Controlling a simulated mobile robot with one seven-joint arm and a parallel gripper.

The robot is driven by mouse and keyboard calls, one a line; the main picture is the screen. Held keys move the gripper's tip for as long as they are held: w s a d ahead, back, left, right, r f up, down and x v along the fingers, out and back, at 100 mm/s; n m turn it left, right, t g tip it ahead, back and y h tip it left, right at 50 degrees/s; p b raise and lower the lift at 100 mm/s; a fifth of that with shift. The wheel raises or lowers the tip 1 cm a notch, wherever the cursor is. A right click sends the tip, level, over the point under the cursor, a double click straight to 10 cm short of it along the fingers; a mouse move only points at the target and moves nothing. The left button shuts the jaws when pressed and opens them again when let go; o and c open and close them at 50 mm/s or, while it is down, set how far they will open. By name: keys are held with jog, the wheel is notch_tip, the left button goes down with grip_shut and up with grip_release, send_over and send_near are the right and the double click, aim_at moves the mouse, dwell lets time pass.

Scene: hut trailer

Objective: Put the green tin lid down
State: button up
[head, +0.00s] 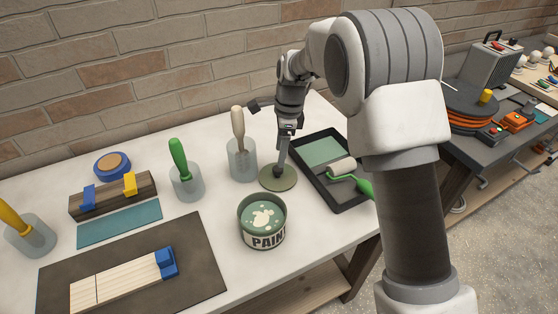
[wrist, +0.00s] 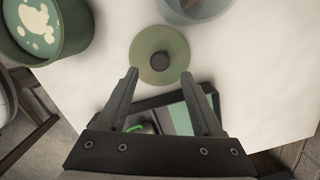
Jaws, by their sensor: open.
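The green tin lid (head: 289,183) lies flat on the white table, between the paint tin and the black roller tray. Its dark knob (wrist: 160,61) faces up. My gripper (head: 279,167) points down just above the lid. In the wrist view, the fingers of my gripper (wrist: 160,74) are spread wide and empty, with a gap on either side of the knob's line. The lid (wrist: 150,40) shows whole there, beyond the fingertips. The open paint tin (head: 262,236) holds pale green paint and stands in front of the lid.
The roller tray (head: 350,204) with a green-handled roller (head: 362,185) is close on the right. A glass jar with a beige-handled brush (head: 242,165) stands just left of the lid. A dark mat with wood (head: 125,283) lies front left. A brick wall runs behind.

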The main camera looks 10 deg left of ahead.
notch_tip(320, 180, up, 7)
jog(key=shift+d, duration=0.45)
jog(key=s+d+r+n+t, duration=0.3)
jog(key=s+d+r+n, duration=0.4)
jog(key=s+d+r, duration=0.55)
jog(key=s+d+n+t+h, duration=0.1)
jog(key=s+d+n+t, duration=0.2)
jog(key=s+d+n, duration=0.5)
jog(key=s+d, duration=0.3)
jog(key=s, duration=0.4)
jog(key=shift+s+f, duration=0.2)
jog(key=shift+f, duration=0.1)
